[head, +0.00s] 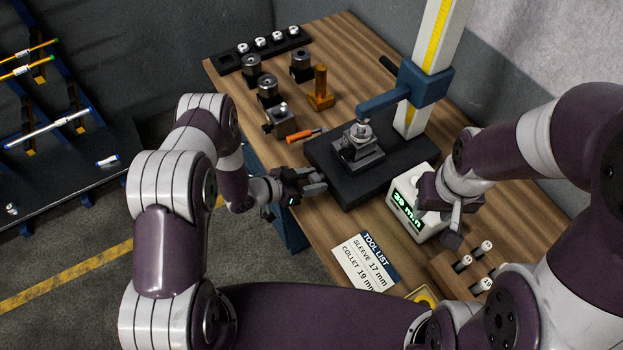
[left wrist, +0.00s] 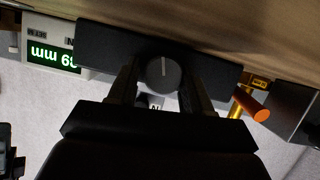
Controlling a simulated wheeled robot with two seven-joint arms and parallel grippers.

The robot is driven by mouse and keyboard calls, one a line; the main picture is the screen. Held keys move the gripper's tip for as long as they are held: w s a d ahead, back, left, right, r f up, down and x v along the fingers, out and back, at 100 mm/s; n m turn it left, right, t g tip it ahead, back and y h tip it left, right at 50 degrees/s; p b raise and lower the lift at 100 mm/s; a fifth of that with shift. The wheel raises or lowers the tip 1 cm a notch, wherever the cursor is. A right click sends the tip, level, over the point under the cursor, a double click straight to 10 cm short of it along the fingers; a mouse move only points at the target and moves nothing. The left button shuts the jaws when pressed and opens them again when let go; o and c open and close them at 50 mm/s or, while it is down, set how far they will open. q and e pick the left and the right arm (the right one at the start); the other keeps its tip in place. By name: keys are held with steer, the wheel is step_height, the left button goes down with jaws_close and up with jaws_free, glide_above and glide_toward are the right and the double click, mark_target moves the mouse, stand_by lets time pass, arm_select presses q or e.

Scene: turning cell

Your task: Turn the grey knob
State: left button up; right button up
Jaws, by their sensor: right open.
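The grey knob (left wrist: 163,74), round with a pale pointer line, shows in the left wrist view on the side of a dark base (left wrist: 105,45). My left gripper (left wrist: 161,88) has a finger on each side of the knob, with what looks like a gap at each side; it seems open. In the head view the left gripper (head: 316,181) is at the near left edge of the dark base (head: 392,178); the knob is hidden there.
A vise-like block (head: 358,152) sits on the base below a blue arm (head: 385,104) on a post with a yellow scale (head: 432,55). An orange-handled tool (head: 301,136) and dark holders (head: 268,91) lie left. A tool list card (head: 365,263) lies in front.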

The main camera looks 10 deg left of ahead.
arm_select(q)
steer(key=shift+w+a+f, duration=0.1)
steer(key=shift+a, duration=0.05)
steer(key=c, duration=0.6)
steer(key=shift+s+f+m+t+y+b, duration=0.1)
steer(key=shift+m+t+y+b, duration=0.2)
steer(key=shift+m+b, duration=0.25)
steer(key=shift+s+f+m+t+y+b, duration=0.1)
steer(key=shift+m+t+y+b, duration=0.1)
steer(key=shift+m+t+b, duration=0.3)
steer(key=shift+d+r+m+t+y+b, duration=0.15)
steer(key=shift+m+t+b, duration=0.1)
steer(key=shift+m+b, duration=0.35)
steer(key=shift+d+f+m+t+y+b, duration=0.15)
steer(key=shift+m+t+b, duration=0.2)
steer(key=shift+m, duration=0.3)
steer(key=shift+s+a+r, duration=0.1)
